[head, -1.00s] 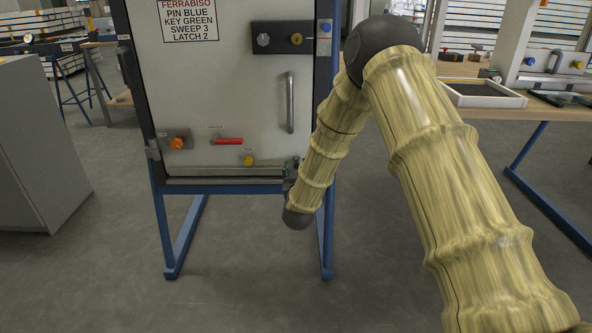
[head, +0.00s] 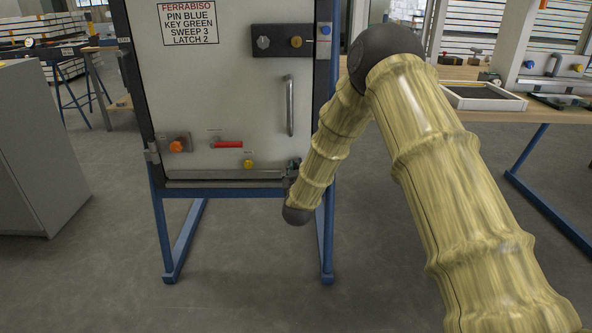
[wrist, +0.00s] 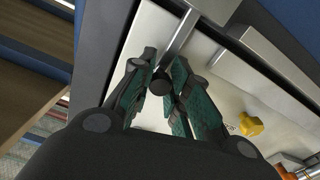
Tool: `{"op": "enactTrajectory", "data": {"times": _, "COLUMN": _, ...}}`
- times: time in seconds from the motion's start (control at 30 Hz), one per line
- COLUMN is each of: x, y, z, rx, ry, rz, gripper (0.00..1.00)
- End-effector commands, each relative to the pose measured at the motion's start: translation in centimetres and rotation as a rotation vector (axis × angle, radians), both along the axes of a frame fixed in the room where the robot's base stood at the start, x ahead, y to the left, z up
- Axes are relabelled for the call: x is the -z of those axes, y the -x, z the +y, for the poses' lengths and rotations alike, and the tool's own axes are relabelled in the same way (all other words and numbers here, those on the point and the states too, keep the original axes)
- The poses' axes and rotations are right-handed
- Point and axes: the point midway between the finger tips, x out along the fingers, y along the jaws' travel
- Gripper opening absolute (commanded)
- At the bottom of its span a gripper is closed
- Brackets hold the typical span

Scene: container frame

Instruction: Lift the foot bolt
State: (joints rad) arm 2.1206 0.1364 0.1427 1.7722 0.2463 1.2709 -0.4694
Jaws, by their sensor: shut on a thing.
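The foot bolt is at the lower right corner of the pale cabinet door (head: 226,105). In the wrist view it is a grey metal rod (wrist: 178,42) with a dark round end (wrist: 160,84). My gripper (wrist: 163,92) has its green-padded fingers closed on either side of that dark end. In the head view my gripper (head: 292,168) is a small dark shape at the door's lower corner. My arm's last links hide most of the bolt there, and the bolt's seat cannot be made out.
The door carries an orange knob (head: 176,146), a red lever (head: 228,144), a yellow knob (head: 248,164) and a vertical handle (head: 290,105). A blue stand (head: 185,245) holds it. A grey cabinet (head: 38,150) stands left. A workbench with a tray (head: 485,103) stands right. The floor between is clear.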

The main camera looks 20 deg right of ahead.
Motion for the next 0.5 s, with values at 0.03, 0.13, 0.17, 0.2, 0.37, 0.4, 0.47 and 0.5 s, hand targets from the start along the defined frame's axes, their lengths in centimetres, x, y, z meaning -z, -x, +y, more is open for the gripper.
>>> {"op": "enactTrajectory", "data": {"times": 0.03, "x": -0.1, "y": -0.1, "z": 0.0, "rx": 0.001, "ry": 0.001, "rz": -0.002, "gripper": 0.00}}
{"op": "enactTrajectory", "data": {"times": 0.13, "x": -0.4, "y": -0.1, "z": 0.0, "rx": 0.001, "ry": 0.001, "rz": -0.002, "gripper": 0.00}}
{"op": "enactTrajectory", "data": {"times": 0.17, "x": -0.6, "y": -0.1, "z": 0.0, "rx": 0.000, "ry": 0.001, "rz": -0.003, "gripper": 0.00}}
{"op": "enactTrajectory", "data": {"times": 0.2, "x": -0.9, "y": -0.1, "z": 0.0, "rx": 0.000, "ry": 0.001, "rz": -0.003, "gripper": 0.00}}
{"op": "enactTrajectory", "data": {"times": 0.37, "x": -2.4, "y": -0.1, "z": 0.0, "rx": 0.000, "ry": 0.002, "rz": -0.004, "gripper": 0.00}}
{"op": "enactTrajectory", "data": {"times": 0.4, "x": -2.7, "y": -0.1, "z": 0.0, "rx": 0.000, "ry": 0.002, "rz": -0.004, "gripper": 0.00}}
{"op": "enactTrajectory", "data": {"times": 0.47, "x": -3.1, "y": -0.1, "z": 0.0, "rx": 0.000, "ry": 0.002, "rz": -0.004, "gripper": 0.00}}
{"op": "enactTrajectory", "data": {"times": 0.5, "x": -3.3, "y": -0.1, "z": 0.0, "rx": 0.000, "ry": 0.002, "rz": -0.004, "gripper": 0.00}}
